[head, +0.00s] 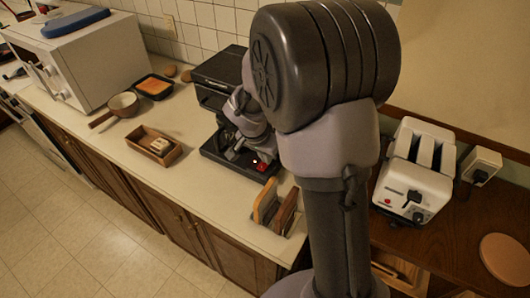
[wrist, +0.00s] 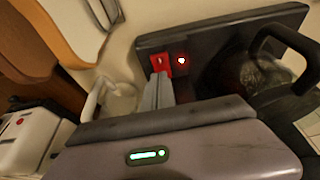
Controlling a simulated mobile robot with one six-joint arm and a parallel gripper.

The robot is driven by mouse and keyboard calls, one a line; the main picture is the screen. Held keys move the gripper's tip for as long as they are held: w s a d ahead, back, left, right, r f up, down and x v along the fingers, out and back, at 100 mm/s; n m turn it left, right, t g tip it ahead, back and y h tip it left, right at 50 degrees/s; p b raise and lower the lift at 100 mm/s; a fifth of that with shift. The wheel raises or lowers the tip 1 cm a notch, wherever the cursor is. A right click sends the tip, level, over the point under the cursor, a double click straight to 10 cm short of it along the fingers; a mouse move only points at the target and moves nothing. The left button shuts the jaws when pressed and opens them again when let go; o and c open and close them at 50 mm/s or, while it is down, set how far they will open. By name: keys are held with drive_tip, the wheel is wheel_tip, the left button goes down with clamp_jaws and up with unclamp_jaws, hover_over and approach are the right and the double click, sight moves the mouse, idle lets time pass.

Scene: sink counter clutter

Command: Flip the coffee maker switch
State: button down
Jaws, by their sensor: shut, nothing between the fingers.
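The black coffee maker (head: 219,75) stands on the counter in the head view, partly hidden behind my arm. Its red switch (head: 262,167) shows at the front corner of its base. In the wrist view the red switch (wrist: 160,63) is at the top centre, with a glowing round light (wrist: 181,60) just right of it. The glass carafe (wrist: 245,75) with its black handle is farther right. My gripper (wrist: 158,82) is shut and empty, its tips right beside the switch; I cannot tell whether they touch it.
Wooden boards (head: 267,203) stand upright near the counter's front edge, close to the coffee maker. A white toaster (head: 417,170) is on the right. A small wooden box (head: 154,146), a pan (head: 123,103) and a white microwave (head: 85,62) are to the left. Some counter between is clear.

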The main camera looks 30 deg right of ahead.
drive_tip(key=shift+s+d+f+b, duration=0.1)
drive_tip(key=shift+f+b, duration=0.25)
drive_tip(key=shift+b, duration=0.25)
drive_tip(key=shift+s+f+b, duration=0.15)
drive_tip(key=shift+b, duration=0.2)
drive_tip(key=shift+s+a+b, duration=0.3)
drive_tip(key=shift+s+a, duration=0.1)
drive_tip(key=shift+a, duration=0.3)
